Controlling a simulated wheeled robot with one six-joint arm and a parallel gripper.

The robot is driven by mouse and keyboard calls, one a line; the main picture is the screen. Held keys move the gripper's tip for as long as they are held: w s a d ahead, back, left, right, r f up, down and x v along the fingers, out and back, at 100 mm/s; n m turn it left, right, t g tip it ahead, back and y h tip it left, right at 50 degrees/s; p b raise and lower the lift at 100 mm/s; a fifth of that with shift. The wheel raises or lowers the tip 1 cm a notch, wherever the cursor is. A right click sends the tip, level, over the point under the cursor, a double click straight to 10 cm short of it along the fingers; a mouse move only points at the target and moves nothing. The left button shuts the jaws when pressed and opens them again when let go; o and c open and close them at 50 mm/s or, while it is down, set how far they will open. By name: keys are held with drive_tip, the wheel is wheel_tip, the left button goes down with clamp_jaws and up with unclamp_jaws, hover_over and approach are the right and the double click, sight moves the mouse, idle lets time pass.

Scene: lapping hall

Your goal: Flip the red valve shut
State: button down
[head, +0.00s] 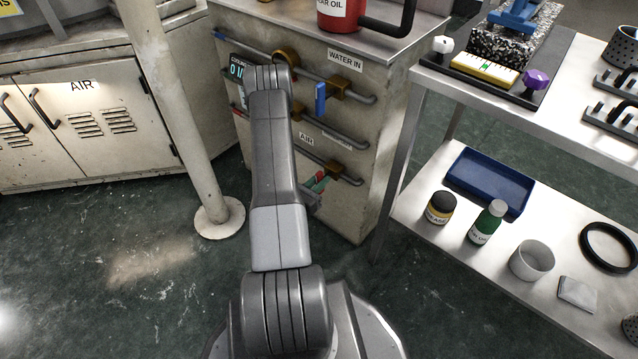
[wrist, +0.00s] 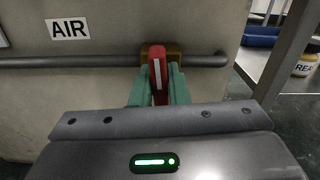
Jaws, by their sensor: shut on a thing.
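The red valve handle shows in the wrist view (wrist: 156,70), with a pale stripe along it. It stands across the grey horizontal pipe (wrist: 90,62) in that view, in front of a brass valve body (wrist: 174,54). My gripper (wrist: 158,88) has its two green fingers on either side of the handle, shut on it. The handle's lower end is hidden behind the gripper body. In the head view, a little of the red handle (head: 321,176) shows beside a green finger, low on the cabinet front under the AIR label (head: 306,139). My arm hides part of the pipe.
A blue-handled valve (head: 320,98) sits higher on the same cabinet, near the WATER IN label (head: 345,59). A steel table (head: 400,215) with jars and a blue tray (head: 467,187) stands close on the right. A post (head: 178,110) stands left, with open floor below it.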

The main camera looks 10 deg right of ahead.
drive_tip(key=shift+s+m, duration=0.1)
drive_tip(key=shift+m, duration=0.5)
drive_tip(key=c, duration=1.4)
unclamp_jaws()
drive_tip(key=shift+c, duration=0.2)
drive_tip(key=p+v, duration=0.2)
drive_tip(key=v, duration=1.1)
drive_tip(key=shift+s+a+p, duration=0.25)
drive_tip(key=shift+p, duration=0.1)
drive_tip(key=shift+b+x, duration=1.4)
drive_tip(key=shift+x, duration=5)
